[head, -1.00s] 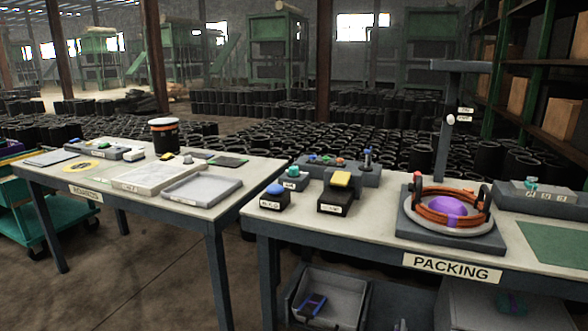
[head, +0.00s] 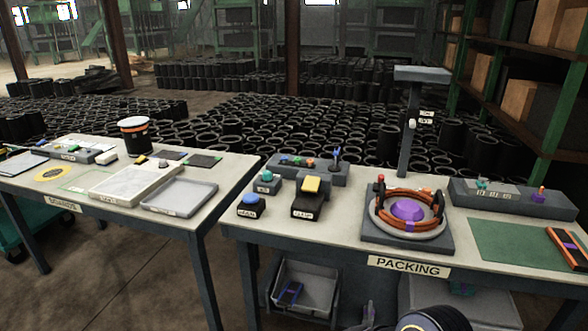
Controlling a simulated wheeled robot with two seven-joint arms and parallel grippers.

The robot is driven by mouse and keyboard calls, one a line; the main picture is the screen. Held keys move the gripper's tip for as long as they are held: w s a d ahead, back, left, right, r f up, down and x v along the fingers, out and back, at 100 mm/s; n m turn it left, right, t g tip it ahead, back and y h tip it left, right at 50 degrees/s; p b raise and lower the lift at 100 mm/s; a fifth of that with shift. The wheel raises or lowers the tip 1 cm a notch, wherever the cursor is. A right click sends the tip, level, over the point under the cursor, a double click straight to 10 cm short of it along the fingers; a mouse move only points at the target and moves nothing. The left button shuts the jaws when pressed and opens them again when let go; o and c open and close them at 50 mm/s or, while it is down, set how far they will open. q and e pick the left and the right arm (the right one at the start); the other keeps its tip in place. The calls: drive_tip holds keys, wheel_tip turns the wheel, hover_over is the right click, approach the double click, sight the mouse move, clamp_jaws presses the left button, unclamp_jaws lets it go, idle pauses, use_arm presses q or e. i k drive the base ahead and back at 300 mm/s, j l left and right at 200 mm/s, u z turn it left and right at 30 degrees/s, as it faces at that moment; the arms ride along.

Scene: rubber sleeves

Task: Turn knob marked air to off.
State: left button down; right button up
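A small dark box with a teal knob (head: 267,175) stands at the back left of the packing table; its label is too small to read surely. A longer grey box (head: 515,200) at the right back carries another teal knob (head: 483,184) beside a row of small plates. A white knob (head: 412,123) sits on the upright post, near two small labels. I cannot tell which knob is marked air. Neither gripper is in view; only a dark rounded part of my arm shows at the bottom edge.
The packing table (head: 335,235) also holds a blue-button box (head: 251,205), a yellow-topped box (head: 309,198), a round fixture with orange rings (head: 407,212), a green mat (head: 505,241) and an orange-black device (head: 568,250).

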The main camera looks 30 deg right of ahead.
sight(266, 175)
drive_tip(key=i+j+z, duration=0.15)
drive_tip(key=i+z, duration=0.3)
drive_tip(key=i+j+z, duration=0.4)
drive_tip(key=i, duration=0.2)
drive_tip(key=l, duration=0.1)
